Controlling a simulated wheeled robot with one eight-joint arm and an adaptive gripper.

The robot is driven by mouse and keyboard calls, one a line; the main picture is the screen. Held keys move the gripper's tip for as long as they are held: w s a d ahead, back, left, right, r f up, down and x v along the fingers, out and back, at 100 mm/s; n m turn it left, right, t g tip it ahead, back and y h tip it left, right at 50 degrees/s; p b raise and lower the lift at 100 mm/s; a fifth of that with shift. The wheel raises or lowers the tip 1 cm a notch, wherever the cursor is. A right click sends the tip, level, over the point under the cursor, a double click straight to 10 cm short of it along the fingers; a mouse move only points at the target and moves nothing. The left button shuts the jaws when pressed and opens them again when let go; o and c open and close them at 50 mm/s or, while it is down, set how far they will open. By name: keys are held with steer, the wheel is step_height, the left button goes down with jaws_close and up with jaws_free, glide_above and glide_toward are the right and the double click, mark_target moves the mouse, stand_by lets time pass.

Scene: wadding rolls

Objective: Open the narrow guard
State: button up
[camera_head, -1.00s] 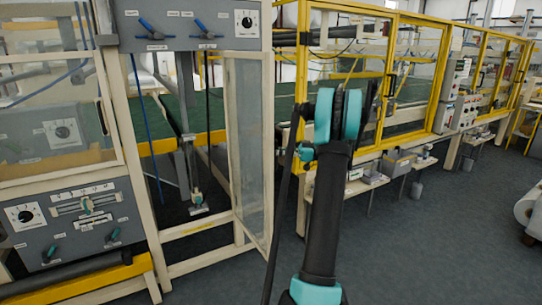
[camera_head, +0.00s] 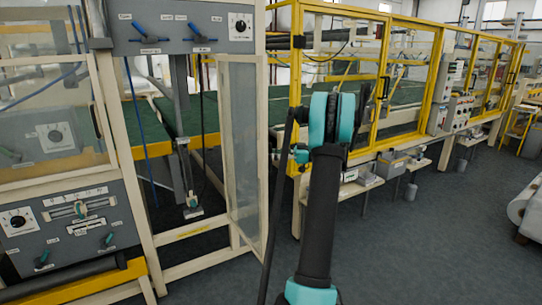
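A tall narrow guard (camera_head: 241,140) with a clear panel in a cream frame stands left of centre, under the right end of the grey control box. It is angled out from the machine frame, and the opening to its left shows the green belt inside. I cannot make out a handle on it. My arm (camera_head: 322,205), black with teal joints, rises in front of the camera just right of the guard, apart from it in the picture. My gripper is not visible; the raised arm links may hide it.
A lower control panel (camera_head: 72,225) is at left. Yellow-framed guards (camera_head: 383,75) run along the right. Bins and boxes (camera_head: 392,165) stand below them. Grey floor (camera_head: 430,250) is clear at front right; a white roll (camera_head: 525,200) lies at the right edge.

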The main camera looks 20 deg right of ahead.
steer(key=v, duration=1.2)
